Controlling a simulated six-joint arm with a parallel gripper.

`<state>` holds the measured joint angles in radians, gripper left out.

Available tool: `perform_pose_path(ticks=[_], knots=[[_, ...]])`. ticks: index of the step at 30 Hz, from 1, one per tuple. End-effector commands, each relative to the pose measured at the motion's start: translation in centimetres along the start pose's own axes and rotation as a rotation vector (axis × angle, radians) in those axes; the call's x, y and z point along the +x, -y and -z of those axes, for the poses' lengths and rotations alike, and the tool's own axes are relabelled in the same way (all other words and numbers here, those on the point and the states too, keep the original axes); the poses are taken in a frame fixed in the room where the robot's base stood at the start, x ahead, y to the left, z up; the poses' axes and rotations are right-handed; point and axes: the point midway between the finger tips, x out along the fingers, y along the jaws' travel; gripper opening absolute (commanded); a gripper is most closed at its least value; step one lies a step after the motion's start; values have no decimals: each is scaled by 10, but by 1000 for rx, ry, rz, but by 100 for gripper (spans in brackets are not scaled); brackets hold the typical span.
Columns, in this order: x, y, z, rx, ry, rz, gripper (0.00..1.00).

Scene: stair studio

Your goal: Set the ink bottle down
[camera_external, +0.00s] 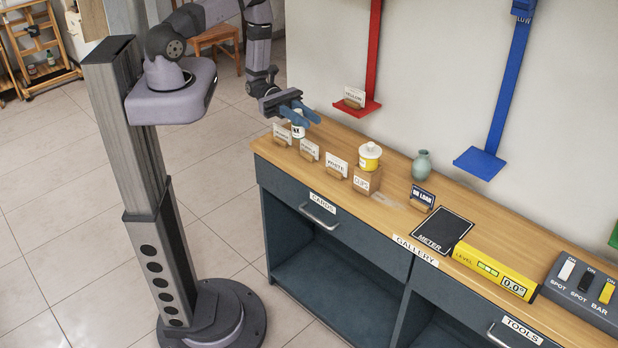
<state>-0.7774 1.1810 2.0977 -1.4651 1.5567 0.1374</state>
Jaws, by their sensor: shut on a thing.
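A small white ink bottle (298,129) with dark lettering shows just below my gripper (300,115), at the far left end of the wooden counter. My gripper's blue fingers are shut on its upper part, which they partly hide. The bottle looks upright. I cannot tell whether its base touches the counter (400,212) or hangs slightly above it.
Label cards in holders (309,149) line the front edge near the bottle. A red shelf bracket (357,107) is behind.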

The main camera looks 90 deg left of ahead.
Motion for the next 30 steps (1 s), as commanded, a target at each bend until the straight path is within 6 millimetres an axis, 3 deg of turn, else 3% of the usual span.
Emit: perform_pose_path(ticks=[8,14,17,22,30], knots=[[0,-7,-8,0,0,-39,0],[-3,-26,-20,-5,0,-222,0],[-7,-27,-9,-12,-2,-337,0],[-6,-9,34,-8,-3,-424,0],[0,1,51,0,0,-403,0]])
